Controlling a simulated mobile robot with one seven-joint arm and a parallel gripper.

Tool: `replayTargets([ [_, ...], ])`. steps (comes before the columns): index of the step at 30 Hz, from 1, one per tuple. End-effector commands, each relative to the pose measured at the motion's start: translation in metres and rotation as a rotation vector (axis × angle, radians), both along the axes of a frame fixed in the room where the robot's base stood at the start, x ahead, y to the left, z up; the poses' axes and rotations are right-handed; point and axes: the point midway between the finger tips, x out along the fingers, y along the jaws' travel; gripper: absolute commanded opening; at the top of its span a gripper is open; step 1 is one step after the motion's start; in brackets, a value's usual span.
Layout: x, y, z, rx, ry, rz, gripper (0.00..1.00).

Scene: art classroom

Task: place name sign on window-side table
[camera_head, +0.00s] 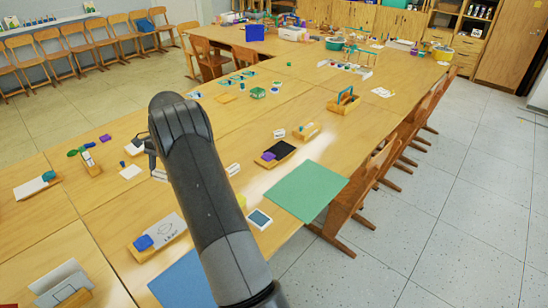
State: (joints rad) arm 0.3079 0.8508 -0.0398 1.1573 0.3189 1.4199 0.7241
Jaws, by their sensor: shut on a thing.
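My gripper (146,150) shows only in part, as dark pieces at the left of my arm's dark wrist. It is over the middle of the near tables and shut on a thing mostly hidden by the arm. A white piece (159,174) shows just below it; I cannot tell if this is the held thing. A white card with writing (167,231), like a name sign, stands on a wooden base with a blue lump at the near left. Wooden tables (105,217) are pushed together in a long group. No window shows, so I cannot tell which table is window-side.
A green mat (306,191) lies at the right table edge, and a blue mat (184,282) lies nearer. A black tray (277,152), a wooden caddy (343,104) and small items crowd the tables. Chairs (350,200) line the right side; open floor (450,220) lies beyond.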

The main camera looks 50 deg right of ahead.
Motion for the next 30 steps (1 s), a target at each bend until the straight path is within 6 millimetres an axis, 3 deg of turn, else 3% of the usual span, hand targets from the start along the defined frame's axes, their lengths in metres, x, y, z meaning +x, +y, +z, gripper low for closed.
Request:
replayTargets([
  [1, -0.008, -0.02, 0.002, 0.001, 0.001, -0.128, 0.34],
  [9, -0.045, -0.114, 0.006, 0.001, 0.0, -0.865, 0.34],
  [18, -0.096, -0.205, 0.01, -0.001, 0.001, -1.604, 0.34],
  [27, -0.127, -0.25, 0.014, -0.001, 0.001, -1.982, 0.34],
  [30, -0.128, -0.251, -0.008, -0.001, 0.009, -1.992, 0.34],
])
